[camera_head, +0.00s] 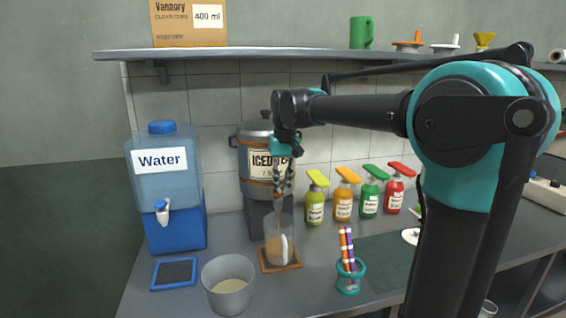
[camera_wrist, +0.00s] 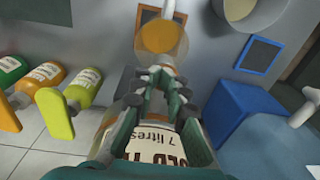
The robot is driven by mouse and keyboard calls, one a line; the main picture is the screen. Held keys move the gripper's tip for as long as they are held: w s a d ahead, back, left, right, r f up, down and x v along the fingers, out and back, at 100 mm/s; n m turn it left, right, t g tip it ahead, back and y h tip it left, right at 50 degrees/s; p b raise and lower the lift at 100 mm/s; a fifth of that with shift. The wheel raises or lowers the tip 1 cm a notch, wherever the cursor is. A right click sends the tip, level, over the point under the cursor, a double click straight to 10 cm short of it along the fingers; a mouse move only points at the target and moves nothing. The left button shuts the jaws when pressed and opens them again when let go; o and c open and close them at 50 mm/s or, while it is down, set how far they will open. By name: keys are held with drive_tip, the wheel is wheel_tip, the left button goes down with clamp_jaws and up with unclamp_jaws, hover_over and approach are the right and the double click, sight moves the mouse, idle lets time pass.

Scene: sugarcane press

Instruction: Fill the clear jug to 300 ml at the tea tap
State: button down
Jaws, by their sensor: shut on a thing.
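The clear jug (camera_head: 270,229) stands upright on a brown-framed mat under the tea dispenser (camera_head: 255,185). It has a white handle on its right side and brown tea in its lower part. A thin brown stream runs down into it from above. The jug's orange-brown tea also shows in the wrist view (camera_wrist: 160,36). My gripper (camera_head: 281,188) is in front of the dispenser, above the jug. In the wrist view its fingers (camera_wrist: 157,76) are closed at the tea tap, which they mostly hide. I cannot read the jug's level marks.
A blue water dispenser (camera_head: 165,185) stands left, with a blue-framed dark pad (camera_head: 174,273) before it. A grey bucket (camera_head: 228,298) is left of the jug. A teal pen cup (camera_head: 348,284) is right. Several pump bottles (camera_head: 343,205) line the wall. A shelf (camera_head: 300,53) runs above.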

wheel_tip(320, 180, up, 13)
drive_tip(key=shift+s+d, duration=0.25)
drive_tip(key=shift+d, duration=0.15)
drive_tip(key=shift+f, duration=0.1)
idle(1.0)
